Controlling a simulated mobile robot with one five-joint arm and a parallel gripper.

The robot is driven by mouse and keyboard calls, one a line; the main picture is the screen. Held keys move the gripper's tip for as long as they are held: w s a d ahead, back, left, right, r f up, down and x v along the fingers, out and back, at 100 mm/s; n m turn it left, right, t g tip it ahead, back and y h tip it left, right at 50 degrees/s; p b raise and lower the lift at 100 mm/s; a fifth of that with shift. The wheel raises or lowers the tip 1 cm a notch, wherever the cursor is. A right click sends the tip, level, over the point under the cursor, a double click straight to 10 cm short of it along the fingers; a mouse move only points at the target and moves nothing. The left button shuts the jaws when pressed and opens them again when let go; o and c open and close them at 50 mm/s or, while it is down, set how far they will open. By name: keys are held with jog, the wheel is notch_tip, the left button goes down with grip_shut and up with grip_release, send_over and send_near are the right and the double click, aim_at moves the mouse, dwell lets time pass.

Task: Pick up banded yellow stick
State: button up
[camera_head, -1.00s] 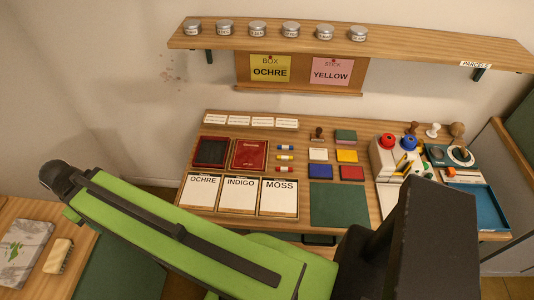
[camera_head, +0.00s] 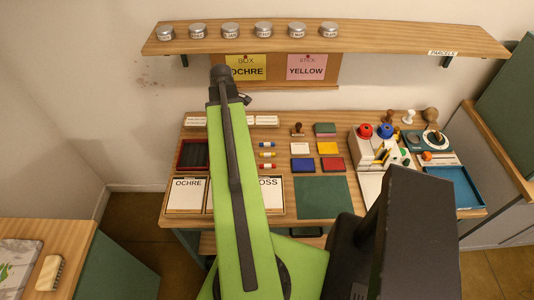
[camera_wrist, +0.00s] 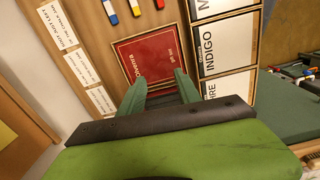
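The banded yellow stick (camera_head: 267,155) lies on the table in the head view, between a blue stick (camera_head: 267,144) and a red stick (camera_head: 267,166). In the wrist view the yellow stick (camera_wrist: 134,8) shows at the top edge, partly cut off. My gripper (camera_wrist: 158,90) is open and empty, its two green fingers apart. In the wrist view it is over the area of a red box (camera_wrist: 147,58), with the sticks beyond the fingertips. In the head view my arm runs up just left of the sticks, and the fingers cannot be made out.
Lettered cards, with OCHRE (camera_head: 187,194) at left, lie along the table's front. Coloured blocks (camera_head: 328,148) and a green mat (camera_head: 322,197) are right of the sticks. Stamps and a blue tray (camera_head: 453,187) crowd the right end. A shelf with tins (camera_head: 263,30) runs above.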

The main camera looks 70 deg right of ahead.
jog(key=n, duration=0.1)
send_over(265, 154)
jog(key=f+b, duration=1.2)
jog(key=shift+s+a, duration=0.1)
jog(key=shift+a, duration=0.25)
jog(key=f+b, duration=0.5)
jog(key=shift+d+f, duration=0.1)
jog(key=shift+d, duration=0.2)
jog(key=shift+r, duration=0.2)
jog(key=shift+c, duration=0.3)
grip_shut()
